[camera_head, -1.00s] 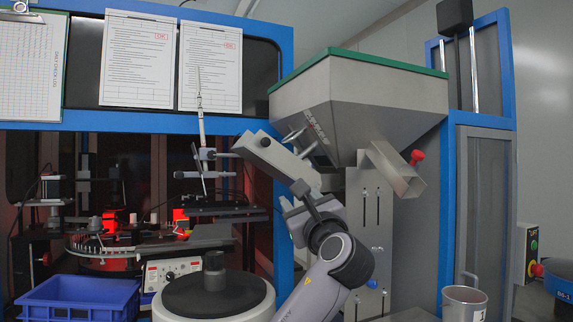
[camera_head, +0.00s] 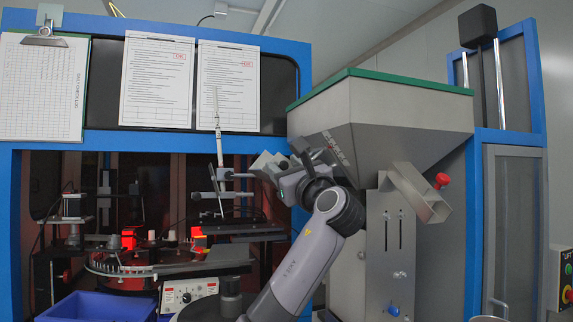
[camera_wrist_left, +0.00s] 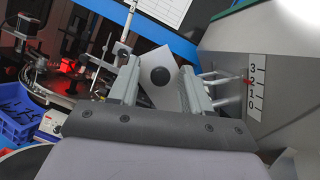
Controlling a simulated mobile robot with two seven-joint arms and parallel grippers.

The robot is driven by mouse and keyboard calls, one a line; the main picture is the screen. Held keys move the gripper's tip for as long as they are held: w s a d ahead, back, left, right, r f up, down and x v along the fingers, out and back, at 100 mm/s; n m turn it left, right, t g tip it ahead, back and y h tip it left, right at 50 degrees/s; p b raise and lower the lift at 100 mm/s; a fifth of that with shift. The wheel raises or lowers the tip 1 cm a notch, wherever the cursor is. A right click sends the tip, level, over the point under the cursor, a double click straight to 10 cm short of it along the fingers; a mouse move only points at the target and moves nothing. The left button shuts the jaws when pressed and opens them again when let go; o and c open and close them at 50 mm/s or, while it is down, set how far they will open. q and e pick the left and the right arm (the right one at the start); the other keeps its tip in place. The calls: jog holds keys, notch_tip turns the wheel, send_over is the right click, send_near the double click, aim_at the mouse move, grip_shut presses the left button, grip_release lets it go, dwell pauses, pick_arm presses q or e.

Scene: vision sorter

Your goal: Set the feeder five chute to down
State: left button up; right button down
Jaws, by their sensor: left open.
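My left gripper (camera_head: 283,165) is at the lower left of the grey feeder hopper (camera_head: 395,125). Its fingers are apart. In the left wrist view a pale plate with a round black knob (camera_wrist_left: 160,75) shows between the fingers. I cannot tell whether they touch it. In the head view a pale plate edge (camera_head: 265,160) shows by the fingertips, partly hidden by the gripper. A grey open chute with a red knob (camera_head: 441,180) slopes down to the right on the hopper's right side. I see no number five on either. My right gripper is out of view.
A slotted metal panel (camera_head: 389,260) stands under the hopper, right of my left forearm. A blue bin (camera_head: 88,306) and a red-lit rotary disc (camera_head: 130,270) are at the left. In the wrist view a number scale (camera_wrist_left: 257,85) is on the hopper.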

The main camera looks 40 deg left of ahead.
pick_arm(q)
grip_shut()
notch_tip(320, 180, down, 18)
jog(key=s+a+n+g+h+b, duration=0.1)
jog(key=s+n+g+b, duration=0.1)
jog(key=n+g+b, duration=0.4)
jog(key=shift+s+a+n+h+b, duration=0.35)
jog(key=shift+n+b, duration=2.15)
jog(key=shift+n, duration=1.9)
jog(key=shift+d+f, duration=0.15)
jog(key=shift+f, duration=0.05)
jog(key=shift+c, duration=0.6)
grip_release()
jog(key=shift+o, duration=0.6)
